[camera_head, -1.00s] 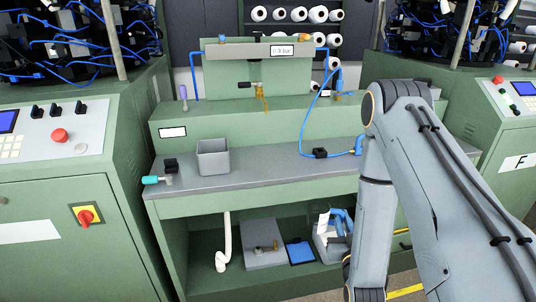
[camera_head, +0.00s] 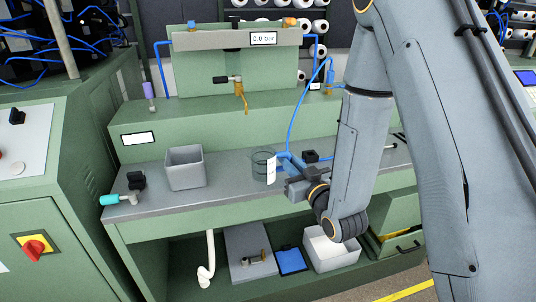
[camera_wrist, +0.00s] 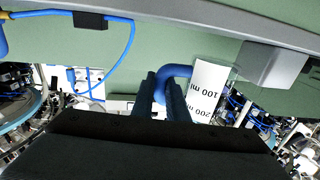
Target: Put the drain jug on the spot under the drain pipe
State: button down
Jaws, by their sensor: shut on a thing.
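The drain jug (camera_head: 263,166) is a clear vessel with a blue handle and a white label. In the head view it shows upright in front of the bench top, held by my gripper (camera_head: 289,184). In the wrist view its label (camera_wrist: 208,92) reads 100 ml and 200 ml upside down, and the two fingers (camera_wrist: 163,88) are shut on the blue handle. A white pipe (camera_head: 210,252) hangs under the bench at left. A brass valve with a downturned spout (camera_head: 241,93) is on the back panel. I cannot tell which is the drain pipe, and no marked spot is clear.
A grey open box (camera_head: 185,170) and a turquoise-handled valve (camera_head: 122,197) are on the bench top (camera_head: 225,185). Below are a grey block (camera_head: 247,268), a blue pad (camera_head: 291,260) and an empty white bin (camera_head: 330,255). A blue hose (camera_head: 296,108) hangs near the jug.

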jog(key=p+x, duration=0.1)
jog(key=x, duration=1)
jog(key=shift+w+a, duration=0.15)
jog(key=shift+w, duration=0.05)
jog(key=shift+w+f+p, duration=0.15)
jog(key=shift+f+p, duration=0.4)
jog(key=shift+f, duration=1.2)
jog(key=shift+f, duration=0.2)
jog(key=c, duration=1.7)
grip_release()
jog(key=shift+c, duration=0.2)
jog(key=shift+r, duration=0.2)
jog(key=b+v, duration=0.2)
jog(key=v, duration=1)
